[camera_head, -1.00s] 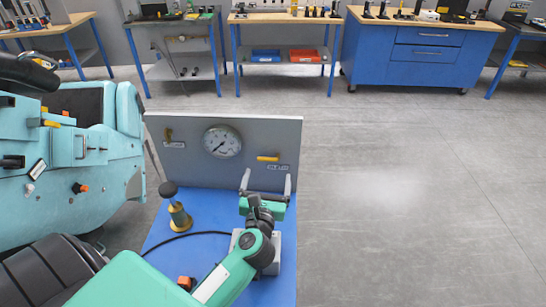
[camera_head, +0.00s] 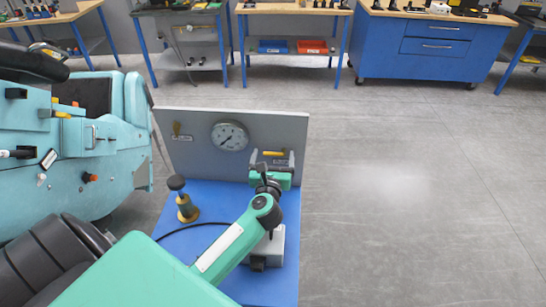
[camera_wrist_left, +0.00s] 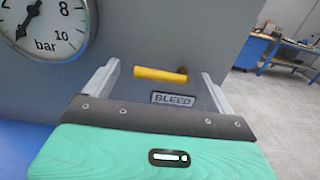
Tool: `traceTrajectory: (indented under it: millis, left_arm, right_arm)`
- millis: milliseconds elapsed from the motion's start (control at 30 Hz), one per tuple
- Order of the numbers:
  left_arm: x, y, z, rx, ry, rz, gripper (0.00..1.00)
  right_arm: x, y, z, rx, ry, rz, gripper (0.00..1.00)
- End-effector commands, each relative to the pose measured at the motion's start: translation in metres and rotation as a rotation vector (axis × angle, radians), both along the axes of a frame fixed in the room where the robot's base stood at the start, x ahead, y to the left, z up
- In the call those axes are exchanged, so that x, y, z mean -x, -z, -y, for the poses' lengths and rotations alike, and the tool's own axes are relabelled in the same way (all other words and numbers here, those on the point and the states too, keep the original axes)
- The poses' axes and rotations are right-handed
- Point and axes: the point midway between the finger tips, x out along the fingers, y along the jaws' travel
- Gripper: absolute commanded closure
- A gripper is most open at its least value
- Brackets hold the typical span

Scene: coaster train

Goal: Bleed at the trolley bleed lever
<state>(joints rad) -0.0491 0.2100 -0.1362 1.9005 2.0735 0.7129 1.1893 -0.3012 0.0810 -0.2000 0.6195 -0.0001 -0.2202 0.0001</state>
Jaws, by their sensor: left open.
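The yellow bleed lever (camera_head: 273,153) lies level on the grey upright panel (camera_head: 190,158) of the trolley. In the left wrist view the lever (camera_wrist_left: 160,74) sits just above a BLEED label (camera_wrist_left: 173,99). My left gripper (camera_head: 273,158) is open in front of the panel. Its two fingers (camera_wrist_left: 162,85) stand one on each side of the lever, and nothing is between them but the lever beyond. I cannot tell whether they touch the panel. A round pressure gauge (camera_head: 229,135) is on the panel, left of the lever. My right gripper is not in view.
The blue trolley top (camera_head: 222,202) carries a brass post with a dark knob (camera_head: 184,203) and a black hose. A teal machine (camera_head: 90,150) stands close on the left. The floor on the right is clear.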

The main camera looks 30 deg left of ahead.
Motion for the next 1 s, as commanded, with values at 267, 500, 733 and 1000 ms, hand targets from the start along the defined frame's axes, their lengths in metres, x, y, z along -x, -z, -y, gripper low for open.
traceTrajectory:
  millis: [267,500,733,1000]
  left_arm:
    - [0.000,0.000,0.000,0.000,0.000,0.000,0.55]
    - [0.000,-0.001,0.000,-0.012,0.000,-0.006,0.56]
    - [0.000,-0.007,0.000,-0.089,0.000,-0.047,0.56]
    - [0.000,-0.016,0.002,-0.282,0.000,-0.149,0.56]
  right_arm:
    - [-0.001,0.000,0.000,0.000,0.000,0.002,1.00]
    - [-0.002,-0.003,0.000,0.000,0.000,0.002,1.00]
    - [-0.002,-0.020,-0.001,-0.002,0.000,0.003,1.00]
    - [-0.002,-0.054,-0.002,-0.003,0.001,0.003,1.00]
